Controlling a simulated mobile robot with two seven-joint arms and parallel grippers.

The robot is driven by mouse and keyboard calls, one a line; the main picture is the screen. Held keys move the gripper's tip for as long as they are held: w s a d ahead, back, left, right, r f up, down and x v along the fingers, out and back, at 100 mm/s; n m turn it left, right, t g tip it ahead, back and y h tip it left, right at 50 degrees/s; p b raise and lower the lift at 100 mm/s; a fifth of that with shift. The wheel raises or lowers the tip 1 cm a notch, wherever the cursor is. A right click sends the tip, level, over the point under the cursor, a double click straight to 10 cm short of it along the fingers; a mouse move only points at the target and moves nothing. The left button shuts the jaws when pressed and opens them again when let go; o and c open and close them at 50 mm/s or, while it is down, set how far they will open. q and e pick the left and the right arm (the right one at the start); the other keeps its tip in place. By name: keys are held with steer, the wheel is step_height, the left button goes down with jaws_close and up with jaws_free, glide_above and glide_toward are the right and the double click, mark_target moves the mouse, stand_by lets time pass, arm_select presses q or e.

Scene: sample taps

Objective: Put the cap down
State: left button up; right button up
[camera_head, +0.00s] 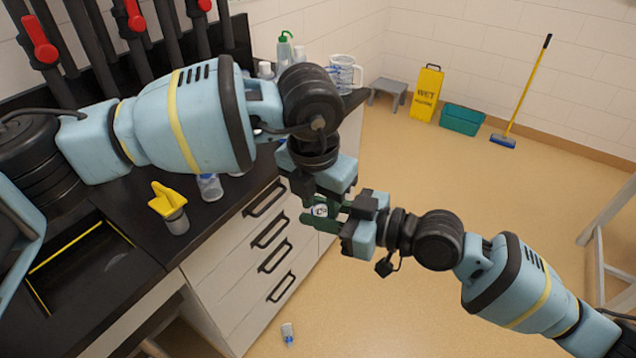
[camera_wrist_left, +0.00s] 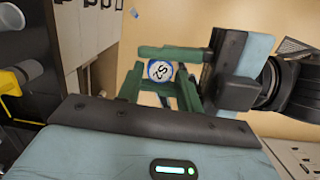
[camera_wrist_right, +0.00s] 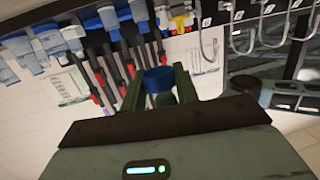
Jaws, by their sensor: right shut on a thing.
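The cap (camera_wrist_left: 160,71) is round, with a white top marked S2 and a blue rim. My right gripper (camera_wrist_left: 163,69) is shut on it and holds it in the air. The cap's blue side shows between the right fingers in the right wrist view (camera_wrist_right: 158,80). In the head view the cap (camera_head: 320,210) is small and partly hidden by the grippers. My left gripper (camera_wrist_left: 160,92) is open, its fingers pointing toward the cap and very near the right fingers. Whether the left fingers touch anything is unclear.
A yellow-topped container (camera_head: 172,207) and a clear bottle (camera_head: 210,187) stand on the black counter (camera_head: 120,215). A yellow sign (camera_head: 426,93) and teal bin (camera_head: 462,119) stand far back.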

arm_select(q)
steer(key=shift+f, duration=0.5)
steer(key=c, duration=0.6)
steer(key=shift+c, duration=0.4)
arm_select(e)
steer(key=o, duration=1)
steer(key=shift+o, duration=0.2)
steer(key=shift+d, duration=0.1)
steer(key=v, duration=1.1)
steer(key=shift+s+d, duration=0.2)
steer(key=shift+d, duration=0.1)
